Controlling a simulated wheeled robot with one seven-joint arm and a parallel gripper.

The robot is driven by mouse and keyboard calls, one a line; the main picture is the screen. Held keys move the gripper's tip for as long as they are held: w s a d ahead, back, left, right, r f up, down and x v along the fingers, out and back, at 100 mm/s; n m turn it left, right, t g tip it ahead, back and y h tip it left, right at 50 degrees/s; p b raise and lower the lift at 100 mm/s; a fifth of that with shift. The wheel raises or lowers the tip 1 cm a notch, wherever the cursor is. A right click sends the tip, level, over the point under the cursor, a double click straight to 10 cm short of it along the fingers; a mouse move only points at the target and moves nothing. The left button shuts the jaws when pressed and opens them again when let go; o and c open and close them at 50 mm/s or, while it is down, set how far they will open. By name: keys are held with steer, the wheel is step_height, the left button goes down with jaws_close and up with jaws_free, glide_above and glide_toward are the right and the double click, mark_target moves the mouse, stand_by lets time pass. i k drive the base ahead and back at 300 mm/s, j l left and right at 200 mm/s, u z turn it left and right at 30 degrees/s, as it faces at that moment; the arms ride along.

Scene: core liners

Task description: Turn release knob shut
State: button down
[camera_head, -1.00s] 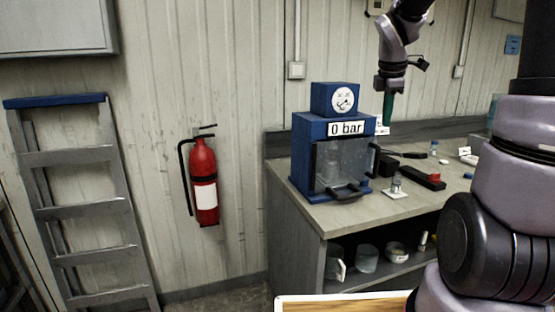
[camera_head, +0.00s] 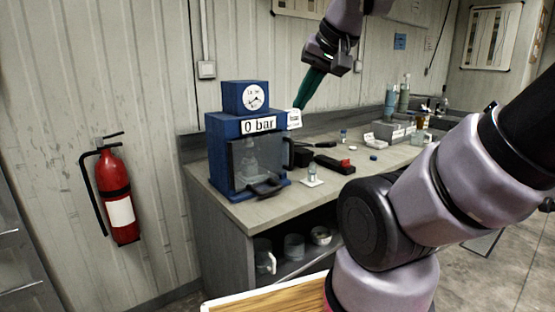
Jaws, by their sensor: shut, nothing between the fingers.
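A blue box-shaped device (camera_head: 222,150) stands on the left end of the bench. It has a clear front panel, a "0 bar" sign (camera_head: 258,124) and a round gauge (camera_head: 253,96) on a smaller blue box on top. A flask-like shape shows dimly behind the panel. A small white label (camera_head: 294,118) is at its upper right edge. My gripper (camera_head: 300,105) comes down from above with green fingers closed together, tips just above or behind that label. I cannot tell if they touch anything. I cannot make out the release knob.
The bench (camera_head: 240,212) holds a black tray with a red part (camera_head: 345,163), a small vial (camera_head: 312,173) and a grey rack (camera_head: 392,131) to the right. A fire extinguisher (camera_head: 117,195) hangs on the left wall. My arm covers the right foreground.

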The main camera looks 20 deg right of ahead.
mark_target(345, 163)
steer(key=i+l+z, duration=0.3)
steer(key=l, duration=0.3)
steer(key=i+l+z, duration=0.3)
steer(key=i+l, duration=0.2)
steer(key=i, duration=0.05)
